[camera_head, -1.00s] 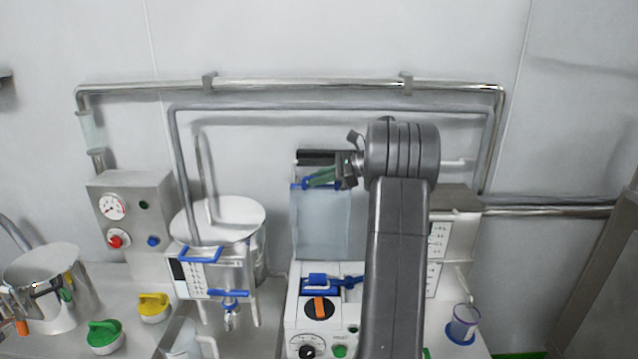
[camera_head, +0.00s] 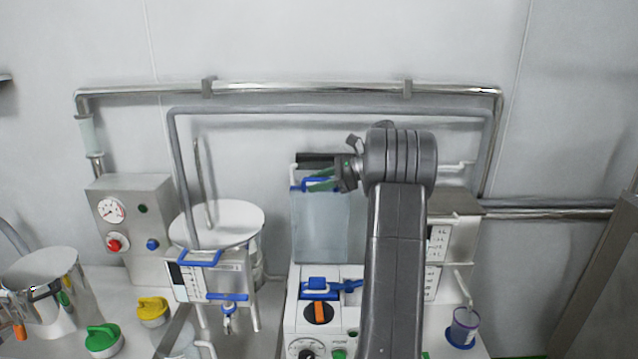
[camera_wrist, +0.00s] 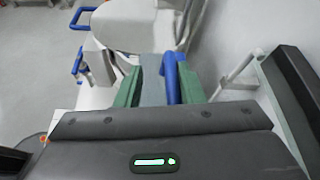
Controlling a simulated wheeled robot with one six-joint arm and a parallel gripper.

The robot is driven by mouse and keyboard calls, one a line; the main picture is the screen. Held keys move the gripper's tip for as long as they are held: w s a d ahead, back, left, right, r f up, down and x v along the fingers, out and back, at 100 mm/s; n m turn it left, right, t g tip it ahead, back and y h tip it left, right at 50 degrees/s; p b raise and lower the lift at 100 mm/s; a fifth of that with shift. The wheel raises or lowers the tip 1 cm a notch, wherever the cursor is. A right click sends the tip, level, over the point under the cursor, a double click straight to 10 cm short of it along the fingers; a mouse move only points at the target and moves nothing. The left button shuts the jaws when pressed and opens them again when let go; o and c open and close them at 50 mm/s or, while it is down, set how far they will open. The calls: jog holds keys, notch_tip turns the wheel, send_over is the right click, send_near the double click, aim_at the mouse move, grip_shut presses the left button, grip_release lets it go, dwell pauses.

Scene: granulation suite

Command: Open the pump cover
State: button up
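The pump cover (camera_head: 321,228) is a translucent grey panel standing upright behind the white pump (camera_head: 295,318), which has an orange-and-black knob (camera_head: 320,313). A blue handle (camera_head: 316,184) is at the cover's top edge; it also shows in the wrist view (camera_wrist: 172,80). My gripper (camera_head: 315,180) is at this handle, coming from the right. In the wrist view, its green fingers (camera_wrist: 163,64) are spread apart, with the blue handle between them, close to the right finger. Part of the cover and pump is hidden behind my arm.
A steel vessel with a white lid (camera_head: 232,215) and a control box with a red button (camera_head: 130,222) stand to the left. Green (camera_head: 103,338) and yellow (camera_head: 152,310) knobs lie at front left. A purple-rimmed cup (camera_head: 463,326) is at right. Metal pipes run along the wall behind.

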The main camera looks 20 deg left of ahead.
jog(key=b+v, duration=0.2)
jog(key=v, duration=1.1)
jog(key=shift+d, duration=0.3)
jog(key=shift+w+r, duration=0.1)
jog(key=shift+r, duration=0.05)
jog(key=shift+c, duration=0.2)
